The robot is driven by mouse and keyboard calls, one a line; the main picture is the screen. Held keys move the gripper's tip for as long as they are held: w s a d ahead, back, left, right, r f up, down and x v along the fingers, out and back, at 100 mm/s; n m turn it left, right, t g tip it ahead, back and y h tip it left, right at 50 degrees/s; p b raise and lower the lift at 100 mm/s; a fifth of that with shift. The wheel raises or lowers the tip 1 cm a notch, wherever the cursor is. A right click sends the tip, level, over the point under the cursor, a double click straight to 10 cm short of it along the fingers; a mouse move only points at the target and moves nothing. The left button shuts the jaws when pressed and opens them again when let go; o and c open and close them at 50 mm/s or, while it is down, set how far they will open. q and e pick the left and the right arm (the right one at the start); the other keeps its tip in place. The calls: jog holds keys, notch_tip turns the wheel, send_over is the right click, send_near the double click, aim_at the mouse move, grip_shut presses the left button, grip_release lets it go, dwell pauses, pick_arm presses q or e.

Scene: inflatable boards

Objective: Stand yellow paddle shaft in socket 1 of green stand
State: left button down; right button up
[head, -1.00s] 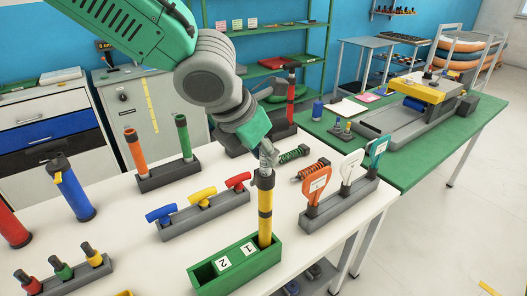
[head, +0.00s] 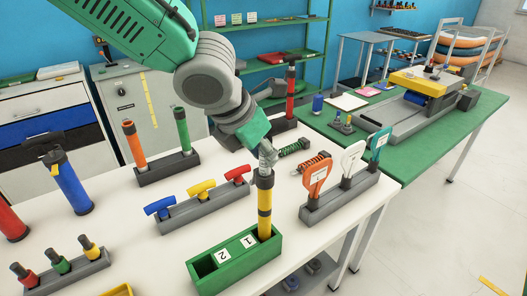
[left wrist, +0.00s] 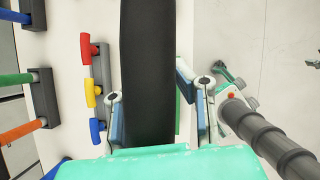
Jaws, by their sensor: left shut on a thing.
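The yellow paddle shaft (head: 264,201), with a dark upper end and dark bands, stands upright in the head view. Its lower end is hidden inside the green stand (head: 262,258), at the end with the label 1, so it appears to be in socket 1. The opening beside label 2 looks empty. My left gripper (head: 267,157) is shut on the shaft's dark top end. In the left wrist view the dark shaft (left wrist: 148,60) fills the space between my left fingers (left wrist: 160,108). My right gripper is not in view.
A grey rack with blue, yellow and red handles (head: 205,208) stands left of the green stand. A rack with orange, white and teal paddles (head: 342,198) stands to its right. Orange and green shafts (head: 134,145) stand behind. The white table's front edge is close.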

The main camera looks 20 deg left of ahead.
pick_arm(q)
jog(key=shift+f, duration=0.2)
jog(key=c, duration=1.3)
grip_release()
jog(key=shift+a+r, duration=0.1)
jog(key=shift+s+r, duration=0.1)
jog(key=shift+r, duration=0.2)
jog(key=v, duration=1.1)
jog(key=shift+a, duration=0.1)
